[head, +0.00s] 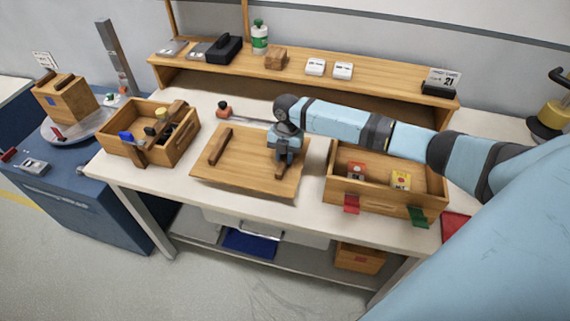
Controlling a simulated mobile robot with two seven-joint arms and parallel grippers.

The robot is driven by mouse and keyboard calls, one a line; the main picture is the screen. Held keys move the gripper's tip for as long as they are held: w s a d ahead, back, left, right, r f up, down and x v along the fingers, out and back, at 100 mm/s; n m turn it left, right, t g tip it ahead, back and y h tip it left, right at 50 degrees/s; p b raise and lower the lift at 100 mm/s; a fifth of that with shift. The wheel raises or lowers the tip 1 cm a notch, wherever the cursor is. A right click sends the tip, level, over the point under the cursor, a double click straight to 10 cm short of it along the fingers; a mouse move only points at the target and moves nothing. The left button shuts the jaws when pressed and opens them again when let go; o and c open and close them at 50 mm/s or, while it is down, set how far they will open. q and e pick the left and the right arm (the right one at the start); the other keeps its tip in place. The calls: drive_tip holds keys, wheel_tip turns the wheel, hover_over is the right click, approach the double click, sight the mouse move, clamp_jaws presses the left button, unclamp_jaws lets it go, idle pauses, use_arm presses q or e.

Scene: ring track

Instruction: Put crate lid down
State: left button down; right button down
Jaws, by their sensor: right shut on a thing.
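The crate lid (252,163) is a flat wooden board with two dark wooden handle bars. It lies at the middle of the white table, between two wooden boxes, and looks flat on or very close to the tabletop. My right gripper (285,163) points down over the lid's right part and is shut on the right handle bar (280,170). The left handle bar (220,146) is free. An open wooden crate (386,205) stands to the right of the lid with a few small packets inside. My left gripper is not in view.
A wooden tool box (117,153) stands left of the lid. A red-ended tool (223,108) lies behind the lid. A wooden shelf (300,79) with small items runs along the back. My right arm crosses above the crate.

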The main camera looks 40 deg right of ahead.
drive_tip(key=shift+f, duration=2.05)
drive_tip(key=shift+f, duration=0.1)
drive_tip(key=c, duration=1)
unclamp_jaws()
drive_tip(key=shift+o, duration=0.2)
